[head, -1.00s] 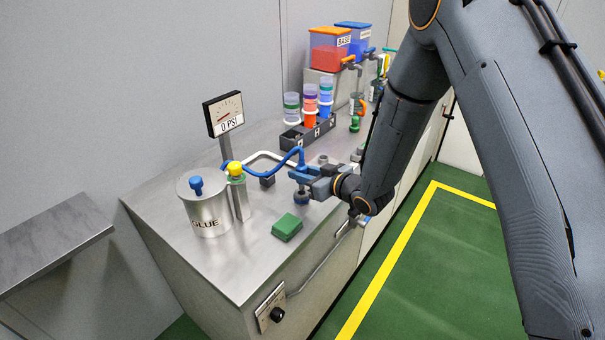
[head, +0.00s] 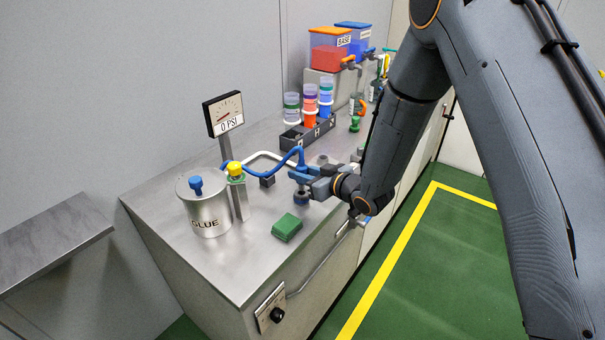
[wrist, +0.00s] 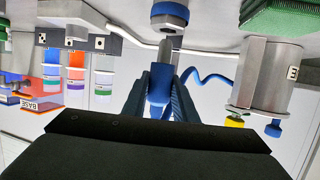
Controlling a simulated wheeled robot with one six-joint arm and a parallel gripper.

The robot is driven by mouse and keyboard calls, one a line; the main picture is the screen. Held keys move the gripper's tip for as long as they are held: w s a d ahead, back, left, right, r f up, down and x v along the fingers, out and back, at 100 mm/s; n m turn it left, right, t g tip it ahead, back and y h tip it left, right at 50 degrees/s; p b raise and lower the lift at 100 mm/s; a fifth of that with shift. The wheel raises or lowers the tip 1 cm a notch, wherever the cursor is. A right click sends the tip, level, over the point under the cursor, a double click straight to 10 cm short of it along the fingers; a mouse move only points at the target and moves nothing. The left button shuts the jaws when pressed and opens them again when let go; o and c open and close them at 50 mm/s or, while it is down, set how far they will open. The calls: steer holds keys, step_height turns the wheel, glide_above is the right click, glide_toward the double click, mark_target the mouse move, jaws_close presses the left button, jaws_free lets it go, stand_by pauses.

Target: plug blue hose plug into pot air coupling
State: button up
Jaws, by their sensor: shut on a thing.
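My gripper (head: 303,175) is shut on the blue hose plug (wrist: 158,86) above the front right part of the steel bench. The plug's grey metal tip (wrist: 166,48) points at a dark blue ringed coupling (wrist: 170,13) on the bench, roughly in line with it. I cannot tell whether they touch. This coupling also shows under my gripper in the head view (head: 302,198). The blue hose (head: 270,170) arcs from the gauge post to the plug. The steel glue pot (head: 210,215) with a blue knob (head: 196,186) stands to the left.
A green block (head: 287,227) lies in front of the coupling. A pressure gauge (head: 223,113) reading 0 PSI and a yellow knob (head: 235,169) stand by the pot. A dark rack (head: 305,133) with cups is behind.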

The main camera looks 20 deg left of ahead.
steer(key=shift+f+b, duration=1.3)
steer(key=shift+f, duration=0.75)
steer(key=o, duration=1.1)
steer(key=shift+o, duration=0.2)
steer(key=b+v, duration=0.2)
steer(key=v, duration=0.5)
steer(key=shift+s+d+r, duration=0.15)
steer(key=shift+s+d, duration=0.1)
steer(key=shift+d, duration=0.05)
